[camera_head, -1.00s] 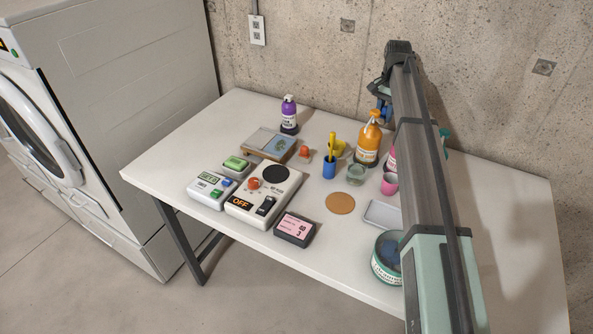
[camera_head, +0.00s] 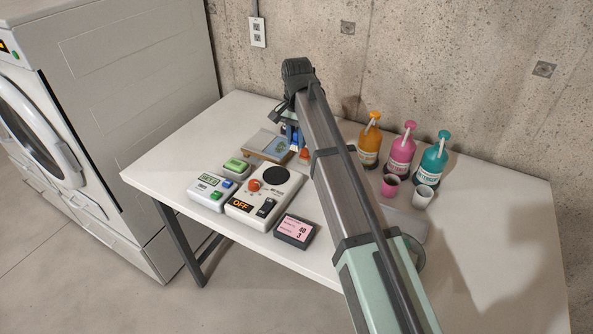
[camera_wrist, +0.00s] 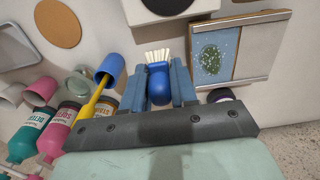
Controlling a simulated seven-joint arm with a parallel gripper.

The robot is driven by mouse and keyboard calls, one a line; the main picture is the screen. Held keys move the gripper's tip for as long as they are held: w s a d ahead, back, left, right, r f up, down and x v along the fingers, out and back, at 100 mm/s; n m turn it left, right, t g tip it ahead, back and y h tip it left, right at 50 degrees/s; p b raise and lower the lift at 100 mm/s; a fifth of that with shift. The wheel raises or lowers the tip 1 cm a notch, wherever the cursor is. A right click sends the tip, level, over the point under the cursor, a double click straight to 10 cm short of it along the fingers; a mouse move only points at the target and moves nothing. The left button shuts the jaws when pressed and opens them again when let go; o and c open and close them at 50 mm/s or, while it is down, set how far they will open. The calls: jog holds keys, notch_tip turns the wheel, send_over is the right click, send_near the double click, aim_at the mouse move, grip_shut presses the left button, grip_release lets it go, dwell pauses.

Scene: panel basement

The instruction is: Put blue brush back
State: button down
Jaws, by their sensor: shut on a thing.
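The blue brush (camera_wrist: 161,88), with a rounded blue body and pale bristles, is held between my gripper's two blue fingers (camera_wrist: 161,76) in the wrist view. Its bristles point away from the wrist. In the head view my gripper (camera_head: 292,134) is over the table's back left part, close to the wooden tray. The wooden tray (camera_wrist: 278,46) with a blue and green picture panel lies right of the brush in the wrist view. The blue cup (camera_wrist: 109,66) with a yellow-handled item stands left of the fingers; my arm hides it in the head view.
Orange (camera_head: 370,140), pink (camera_head: 402,152) and teal (camera_head: 433,160) pump bottles stand at the back right, with a pink cup (camera_head: 390,186) and white cup (camera_head: 423,197) before them. An orange knob-like object (camera_head: 305,154) is beside the tray.

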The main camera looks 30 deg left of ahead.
jog(key=shift+s+f, duration=0.1)
jog(key=shift+f, duration=4.85)
jog(key=shift+f, duration=0.1)
jog(key=c, duration=0.9)
grip_release()
notch_tip(320, 180, up, 12)
jog(key=shift+r, duration=0.15)
